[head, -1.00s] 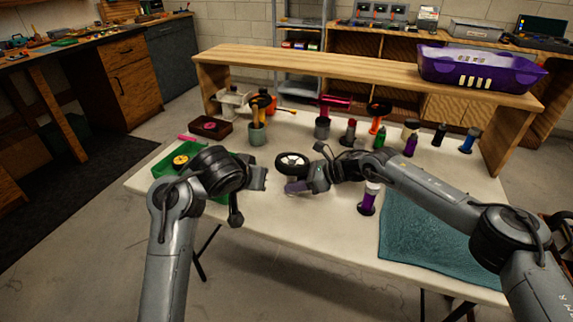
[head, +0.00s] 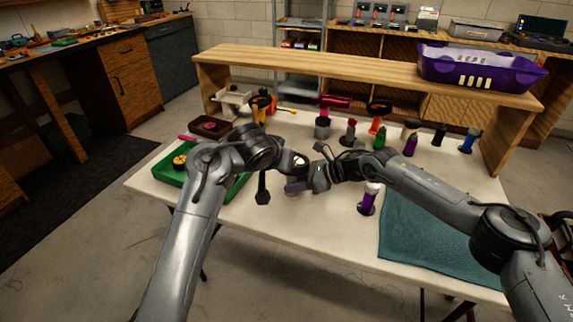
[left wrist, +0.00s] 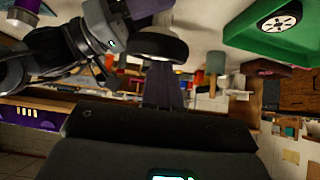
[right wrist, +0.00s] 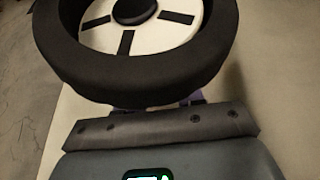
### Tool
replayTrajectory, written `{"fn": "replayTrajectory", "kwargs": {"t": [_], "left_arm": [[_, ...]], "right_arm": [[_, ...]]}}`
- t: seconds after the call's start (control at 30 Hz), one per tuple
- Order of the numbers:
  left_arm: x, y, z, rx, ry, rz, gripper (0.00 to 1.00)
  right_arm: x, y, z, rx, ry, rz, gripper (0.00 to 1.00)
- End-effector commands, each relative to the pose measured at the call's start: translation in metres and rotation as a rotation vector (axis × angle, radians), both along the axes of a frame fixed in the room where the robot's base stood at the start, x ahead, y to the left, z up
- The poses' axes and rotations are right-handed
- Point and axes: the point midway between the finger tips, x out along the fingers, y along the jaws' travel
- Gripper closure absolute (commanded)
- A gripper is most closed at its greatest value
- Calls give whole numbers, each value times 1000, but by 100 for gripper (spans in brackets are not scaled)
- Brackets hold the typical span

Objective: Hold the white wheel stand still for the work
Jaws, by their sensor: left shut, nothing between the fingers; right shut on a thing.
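A black-tyred wheel with a pale hub sits in front of my right gripper and shows large in the right wrist view (right wrist: 150,70). In the head view my left gripper (head: 291,163) covers most of it. The wheel stand is hidden under the wheel and by the grippers; I cannot make out its outline. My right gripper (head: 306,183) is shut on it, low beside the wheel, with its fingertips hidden. My left gripper is shut and empty. In the left wrist view its fingers point at the wheel (left wrist: 158,45); I cannot tell if they touch it.
A green tray (head: 236,188) with a yellow-hubbed wheel (head: 180,161) is at the left. A purple-and-white cylinder (head: 368,200) stands right of my right gripper, by a teal mat (head: 440,240). Several tools and small parts stand behind, under a wooden shelf (head: 350,66) bearing a purple basket (head: 480,70).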

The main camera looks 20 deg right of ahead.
Motion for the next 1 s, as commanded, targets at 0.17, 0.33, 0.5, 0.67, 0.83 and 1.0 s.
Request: {"fn": "replayTrajectory", "kwargs": {"t": [0.17, 0.33, 0.5, 0.67, 0.83, 1.0], "left_arm": [[5, -5, -7, 2, -1, 1, 100], [7, -6, -9, 1, -2, 2, 100], [7, -6, -9, 0, -2, 1, 100], [7, -6, -9, 0, -2, 1, 100], [7, -5, -13, 0, -2, 1, 100], [7, -5, -22, 1, -1, 1, 100]], "right_arm": [[0, 0, 0, 0, 0, 0, 90], [0, 0, 0, 0, 0, 0, 90], [0, 0, 0, 0, 0, 0, 90], [0, 0, 0, 0, 0, 0, 90], [0, 0, 0, 0, 0, 0, 90], [0, 0, 0, 0, 0, 0, 90]]}}
